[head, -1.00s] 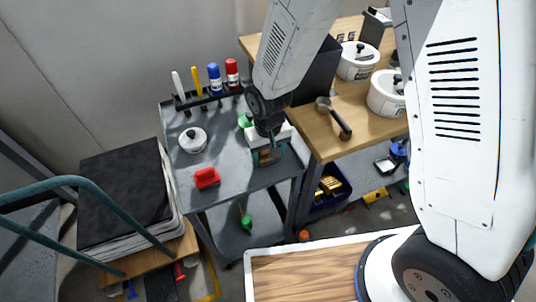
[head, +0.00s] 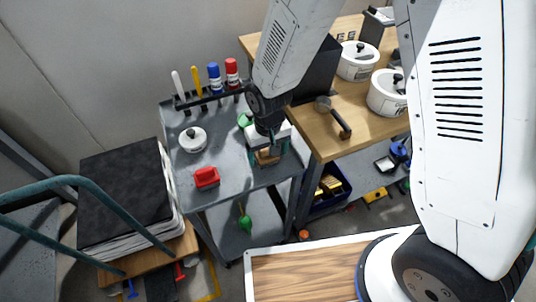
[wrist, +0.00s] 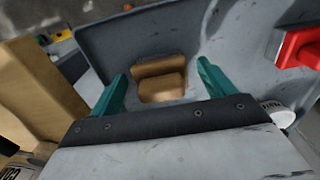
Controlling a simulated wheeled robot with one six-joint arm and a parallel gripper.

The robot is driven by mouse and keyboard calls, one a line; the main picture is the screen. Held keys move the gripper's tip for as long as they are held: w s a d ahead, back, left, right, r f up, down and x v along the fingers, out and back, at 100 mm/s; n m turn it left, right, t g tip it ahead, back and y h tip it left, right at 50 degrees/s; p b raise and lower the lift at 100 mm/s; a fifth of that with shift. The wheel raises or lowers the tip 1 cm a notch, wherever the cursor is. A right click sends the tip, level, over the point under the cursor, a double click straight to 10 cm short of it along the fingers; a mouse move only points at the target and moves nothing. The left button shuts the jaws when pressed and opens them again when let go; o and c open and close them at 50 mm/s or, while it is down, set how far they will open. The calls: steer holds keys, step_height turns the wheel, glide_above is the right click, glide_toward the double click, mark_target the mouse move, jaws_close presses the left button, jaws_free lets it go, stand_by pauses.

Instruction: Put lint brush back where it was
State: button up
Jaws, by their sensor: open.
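A small tan-brown wooden-looking piece, which I take to be the lint brush (wrist: 160,82), is on the grey cart top (wrist: 235,55) in the wrist view. It lies between the teal fingers of my gripper (wrist: 162,72), with a gap to each finger. In the head view the brush (head: 267,158) shows just under my gripper (head: 268,153), near the cart top's front right edge. My gripper is open. The wrist hides part of the brush in the head view, and I cannot see its underside.

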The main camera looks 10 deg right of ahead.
step_height(320, 180, up, 11)
steer(key=shift+f, duration=0.1)
steer(key=s+d+r+m+t, duration=0.1)
steer(key=s+d+r, duration=0.4)
steer(key=d+r, duration=0.3)
steer(key=s+d+r+m, duration=0.1)
steer(key=s+d+r, duration=0.4)
steer(key=d+r, duration=0.35)
steer(key=s+d+r+m, duration=0.1)
steer(key=s+d+r, duration=0.2)
steer(key=s, duration=0.6)
steer(key=shift+d+r, duration=0.15)
steer(key=shift+d, duration=0.45)
steer(key=shift+s, duration=0.1)
